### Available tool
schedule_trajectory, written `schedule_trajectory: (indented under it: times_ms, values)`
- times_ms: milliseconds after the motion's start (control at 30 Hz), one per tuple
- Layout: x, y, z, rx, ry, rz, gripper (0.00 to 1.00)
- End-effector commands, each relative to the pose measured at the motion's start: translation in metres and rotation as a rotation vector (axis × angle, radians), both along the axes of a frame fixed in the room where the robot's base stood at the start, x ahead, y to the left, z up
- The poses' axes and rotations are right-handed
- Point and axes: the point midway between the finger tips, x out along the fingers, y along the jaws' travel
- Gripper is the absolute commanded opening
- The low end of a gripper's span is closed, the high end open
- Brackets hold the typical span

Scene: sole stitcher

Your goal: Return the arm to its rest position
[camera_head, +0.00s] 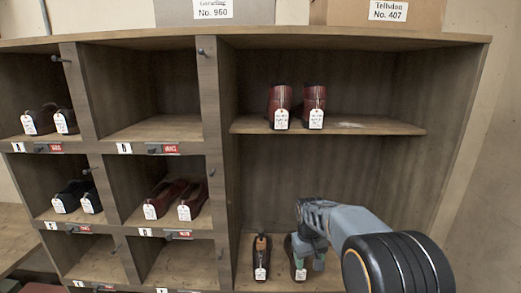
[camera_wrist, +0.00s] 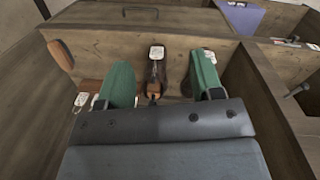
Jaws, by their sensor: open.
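My gripper (camera_head: 312,256) is in front of the bottom right compartment of the wooden shelf. In the wrist view its two green fingers (camera_wrist: 162,82) stand apart, so it is open. A dark shoe with a brown part and a white tag (camera_wrist: 155,68) shows between the fingers; I cannot tell whether they touch it. In the head view a brown shoe with a tag (camera_head: 261,258) stands left of my gripper. A second brown shoe (camera_head: 297,268) is partly hidden behind the fingers.
The upper shelf board (camera_head: 370,127) carries a dark red pair of shoes (camera_head: 281,103). Cubbyholes at left hold several tagged shoes, including a red pair (camera_head: 165,199); knobs stick out from their dividers (camera_head: 210,110). A box (camera_head: 388,12) stands on top. The upper right compartment has free room.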

Motion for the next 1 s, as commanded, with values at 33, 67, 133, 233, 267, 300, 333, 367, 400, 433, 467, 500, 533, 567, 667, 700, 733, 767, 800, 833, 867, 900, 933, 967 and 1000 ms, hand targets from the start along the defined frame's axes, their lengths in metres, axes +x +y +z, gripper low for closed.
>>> schedule_trajectory:
  times_ms: [33,67,133,233,267,300,333,367,400,433,467,500,533,567,667,700,733,767,800,833,867,900,933,967,1000]
  values:
    - [-0.023,-0.003,0.009,0.012,-0.036,-0.032,0.6]
    - [-0.035,-0.004,0.014,0.019,-0.056,-0.05,0.6]
    - [-0.064,-0.006,0.022,0.036,-0.101,-0.091,0.6]
    - [-0.105,-0.008,0.029,0.058,-0.165,-0.137,0.6]
    - [-0.117,-0.009,0.031,0.065,-0.183,-0.15,0.6]
    - [-0.132,-0.01,0.032,0.073,-0.208,-0.163,0.6]
    - [-0.143,-0.011,0.032,0.078,-0.225,-0.171,0.6]
    - [-0.152,-0.012,0.033,0.082,-0.241,-0.176,0.6]
    - [-0.164,-0.013,0.033,0.087,-0.264,-0.182,0.6]
    - [-0.172,-0.013,0.033,0.091,-0.279,-0.184,0.6]
    - [-0.18,-0.014,0.034,0.094,-0.294,-0.187,0.6]
    - [-0.188,-0.015,0.035,0.097,-0.312,-0.189,0.6]
    - [-0.194,-0.015,0.036,0.099,-0.325,-0.191,0.6]
    - [-0.198,-0.016,0.037,0.101,-0.339,-0.193,0.6]
    - [-0.206,-0.017,0.046,0.106,-0.394,-0.196,0.6]
    - [-0.207,-0.018,0.05,0.108,-0.416,-0.196,0.6]
    - [-0.208,-0.018,0.054,0.109,-0.43,-0.197,0.6]
    - [-0.208,-0.018,0.056,0.11,-0.442,-0.198,0.6]
    - [-0.209,-0.017,0.059,0.111,-0.454,-0.198,0.6]
    - [-0.209,-0.017,0.06,0.112,-0.461,-0.197,0.6]
    - [-0.209,-0.018,0.062,0.112,-0.467,-0.198,0.6]
    - [-0.21,-0.018,0.063,0.112,-0.472,-0.199,0.6]
    - [-0.21,-0.018,0.063,0.112,-0.474,-0.199,0.6]
    - [-0.21,-0.018,0.063,0.112,-0.474,-0.2,0.6]
    - [-0.21,-0.018,0.062,0.112,-0.473,-0.201,0.6]
